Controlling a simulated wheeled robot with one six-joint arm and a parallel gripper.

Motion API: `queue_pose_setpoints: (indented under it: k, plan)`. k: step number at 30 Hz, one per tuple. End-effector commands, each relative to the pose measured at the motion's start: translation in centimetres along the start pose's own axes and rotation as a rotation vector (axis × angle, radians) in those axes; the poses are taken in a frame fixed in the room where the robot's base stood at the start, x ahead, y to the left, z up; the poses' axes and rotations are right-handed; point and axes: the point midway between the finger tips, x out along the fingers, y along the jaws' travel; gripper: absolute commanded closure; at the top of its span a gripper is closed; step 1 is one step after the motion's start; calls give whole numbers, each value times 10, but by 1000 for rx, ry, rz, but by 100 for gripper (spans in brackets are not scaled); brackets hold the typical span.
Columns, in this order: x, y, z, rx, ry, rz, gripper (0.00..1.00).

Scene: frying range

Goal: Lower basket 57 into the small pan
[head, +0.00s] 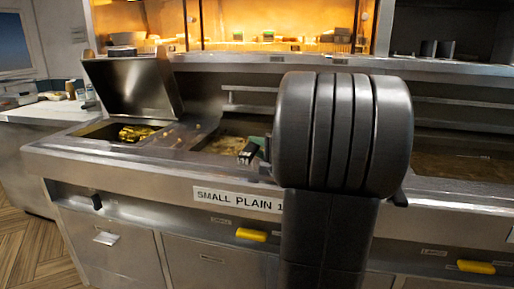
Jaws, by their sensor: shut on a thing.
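The small pan (214,146) is an oil well set in the steel range, above a white label (237,199) that reads "SMALL PLAIN 1". Its right part is hidden behind my thick dark arm. A small black piece with white marks (247,152) and a green patch beside it show at the arm's left edge, over the pan. I cannot tell whether they belong to basket 57, and its number is not readable. My gripper is hidden behind my arm.
A pan to the left (112,131) holds golden food under a raised steel lid (130,85). Another oil pan (465,165) lies to the right. Yellow handles (251,235) stick out from the range front. A lit glass cabinet (270,22) stands behind.

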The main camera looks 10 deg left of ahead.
Motion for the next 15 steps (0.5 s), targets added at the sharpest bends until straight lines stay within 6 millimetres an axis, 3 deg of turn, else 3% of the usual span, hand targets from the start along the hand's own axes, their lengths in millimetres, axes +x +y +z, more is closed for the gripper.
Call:
queue_pose_setpoints:
  k: [13, 14, 15]
  plan:
    - [0, 2, 0, -1, 0, -1, 100]
    - [0, 2, 0, -1, 0, -1, 73]
    - [0, 2, 0, -1, 0, -1, 65]
